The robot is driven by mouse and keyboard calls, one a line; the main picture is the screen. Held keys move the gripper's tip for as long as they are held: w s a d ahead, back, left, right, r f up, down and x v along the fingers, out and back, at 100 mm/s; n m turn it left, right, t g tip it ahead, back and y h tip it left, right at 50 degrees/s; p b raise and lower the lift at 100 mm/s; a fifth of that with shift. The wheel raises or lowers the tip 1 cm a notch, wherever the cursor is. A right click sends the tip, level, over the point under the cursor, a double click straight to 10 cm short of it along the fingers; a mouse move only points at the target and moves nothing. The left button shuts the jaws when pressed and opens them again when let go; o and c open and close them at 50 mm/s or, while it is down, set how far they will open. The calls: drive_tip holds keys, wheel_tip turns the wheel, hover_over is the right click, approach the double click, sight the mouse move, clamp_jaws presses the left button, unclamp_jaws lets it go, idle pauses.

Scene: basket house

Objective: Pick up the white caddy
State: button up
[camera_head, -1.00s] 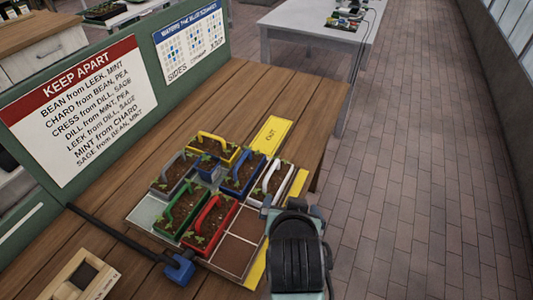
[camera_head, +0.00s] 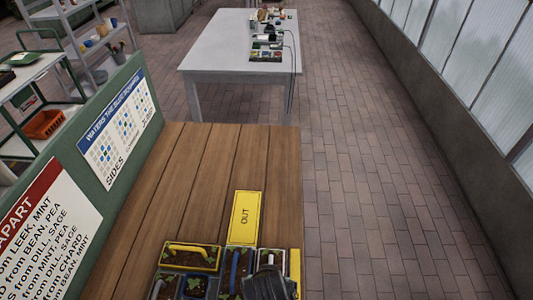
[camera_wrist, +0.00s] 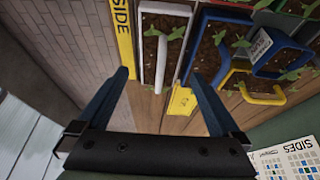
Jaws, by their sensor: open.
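The white caddy (camera_wrist: 161,62) shows in the wrist view as a soil-filled tray with a white rim and a raised white handle. My gripper (camera_wrist: 158,74) is open, with its two blue fingers apart on either side of the handle's near end in that view. I cannot tell how far the fingers are above the handle, and nothing is gripped. In the head view, my dark gripper body (camera_head: 268,284) hides most of this caddy at the bottom edge.
A yellow-handled caddy (camera_head: 191,257) and a blue caddy (camera_head: 240,263) stand close beside it, with seedlings. A yellow OUT card (camera_head: 245,217) lies beyond. The wooden table top (camera_head: 195,170) is clear farther back. A green sign board (camera_head: 85,185) rises at left.

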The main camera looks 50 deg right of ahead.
drive_tip(key=shift+x, duration=4.35)
drive_tip(key=shift+w+d, duration=0.1)
drive_tip(key=shift+r, duration=0.1)
drive_tip(key=c, duration=1.3)
